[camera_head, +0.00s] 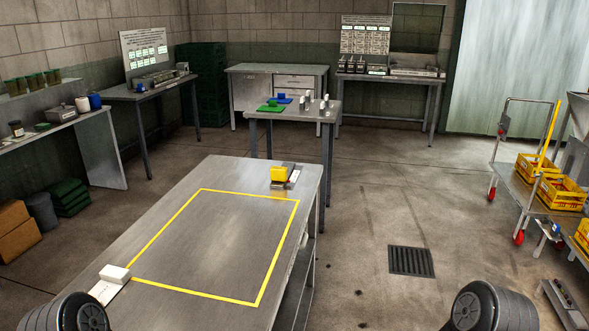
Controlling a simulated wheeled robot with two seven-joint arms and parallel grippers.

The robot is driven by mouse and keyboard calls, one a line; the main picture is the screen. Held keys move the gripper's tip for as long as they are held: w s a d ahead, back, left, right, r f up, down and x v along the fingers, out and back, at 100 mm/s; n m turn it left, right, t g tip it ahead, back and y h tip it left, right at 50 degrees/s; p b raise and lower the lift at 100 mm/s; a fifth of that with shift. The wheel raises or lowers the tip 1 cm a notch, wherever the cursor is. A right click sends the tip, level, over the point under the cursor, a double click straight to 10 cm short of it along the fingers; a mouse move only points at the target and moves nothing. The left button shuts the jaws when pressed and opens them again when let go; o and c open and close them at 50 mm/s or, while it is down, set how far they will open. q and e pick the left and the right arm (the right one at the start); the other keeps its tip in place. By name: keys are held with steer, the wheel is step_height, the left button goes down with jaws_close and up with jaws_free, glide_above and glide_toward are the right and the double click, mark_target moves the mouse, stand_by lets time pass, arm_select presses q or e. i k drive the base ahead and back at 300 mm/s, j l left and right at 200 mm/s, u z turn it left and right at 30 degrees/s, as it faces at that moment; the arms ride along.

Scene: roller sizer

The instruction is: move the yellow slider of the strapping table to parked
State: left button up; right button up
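The yellow slider (279,173) is a small yellow block at the far right corner of the near steel table (190,230). It sits on or against a short dark rail (292,176) with a pale label strip and a small red mark. The block seems to be at the left part of the rail; the label is too small to read. A white block (115,273) on a pale strip lies at the table's left edge. Only dark rounded parts of my arms show at the bottom left and bottom right. Neither gripper is in view.
A yellow line outlines a bare rectangle on the near table. Behind it stands a smaller table (262,115) with green and blue items. A cart (515,185) with yellow crates (563,193) stands at the right. The floor around the drain grate (411,261) is mostly clear.

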mark_target(278, 174)
steer(key=l+z, duration=0.1)
steer(key=l, duration=0.7)
steer(key=i+l+z, duration=0.15)
steer(key=i+l, duration=0.3)
steer(key=i+l+z, duration=0.2)
steer(key=i+l, duration=0.2)
steer(key=i, duration=0.15)
